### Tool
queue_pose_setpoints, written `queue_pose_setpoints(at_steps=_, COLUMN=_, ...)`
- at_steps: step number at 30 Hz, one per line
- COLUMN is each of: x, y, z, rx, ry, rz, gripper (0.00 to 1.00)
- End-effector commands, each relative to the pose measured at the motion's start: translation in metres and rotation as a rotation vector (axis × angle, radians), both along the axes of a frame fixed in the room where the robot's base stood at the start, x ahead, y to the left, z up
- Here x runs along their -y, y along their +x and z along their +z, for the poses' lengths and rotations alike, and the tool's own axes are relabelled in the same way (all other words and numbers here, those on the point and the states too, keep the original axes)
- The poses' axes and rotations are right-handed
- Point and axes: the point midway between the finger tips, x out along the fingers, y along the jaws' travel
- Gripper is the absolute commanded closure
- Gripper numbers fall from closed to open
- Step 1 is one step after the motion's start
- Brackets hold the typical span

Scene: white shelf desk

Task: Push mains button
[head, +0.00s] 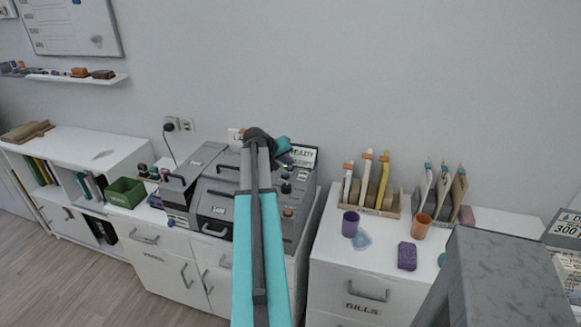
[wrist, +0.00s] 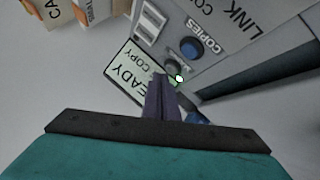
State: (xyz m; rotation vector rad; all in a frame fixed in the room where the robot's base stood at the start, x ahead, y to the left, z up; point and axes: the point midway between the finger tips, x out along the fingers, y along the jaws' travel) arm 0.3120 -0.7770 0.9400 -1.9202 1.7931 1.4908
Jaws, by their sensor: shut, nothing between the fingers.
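A grey desktop machine (head: 217,198) stands on the white cabinets, with a control panel (head: 303,188) on its right side. The panel carries dark knobs (head: 286,188), a small green light (head: 285,167) and an orange-lit control (head: 288,211) lower down. I cannot read a mains label. My gripper (head: 289,155) is at the panel's far end, partly hidden by my arm. In the wrist view my gripper (wrist: 158,80) is shut and empty, its tips close to a green light (wrist: 179,78) and a grey knob (wrist: 174,65). Contact cannot be told.
A green box (head: 125,192) is left of the machine. A purple cup (head: 350,224), orange cup (head: 421,226) and file racks (head: 370,205) stand on the right cabinet. A grey block (head: 495,280) fills the lower right.

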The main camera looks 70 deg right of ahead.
Motion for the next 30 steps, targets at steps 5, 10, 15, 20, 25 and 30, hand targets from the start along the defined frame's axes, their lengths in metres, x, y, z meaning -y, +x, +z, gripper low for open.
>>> queue_pose_setpoints(at_steps=5, x=-0.0001, y=0.0003, z=0.0, rx=0.0, ry=0.0, rz=0.0, gripper=1.0)
queue_pose_setpoints(at_steps=10, x=-0.0002, y=0.0004, z=0.0, rx=0.0, ry=0.0, rz=0.0, gripper=1.0)
queue_pose_setpoints(at_steps=15, x=-0.0003, y=0.0005, z=-0.0016, rx=-0.001, ry=0.0, rz=0.001, gripper=1.0)
queue_pose_setpoints(at_steps=20, x=-0.0003, y=0.0007, z=-0.0062, rx=-0.001, ry=0.0, rz=0.001, gripper=1.0)
queue_pose_setpoints(at_steps=25, x=-0.0003, y=0.0007, z=-0.0092, rx=0.0, ry=-0.001, rz=0.001, gripper=1.0)
queue_pose_setpoints(at_steps=30, x=-0.0005, y=0.0006, z=-0.0091, rx=0.0, ry=0.001, rz=0.001, gripper=1.0)
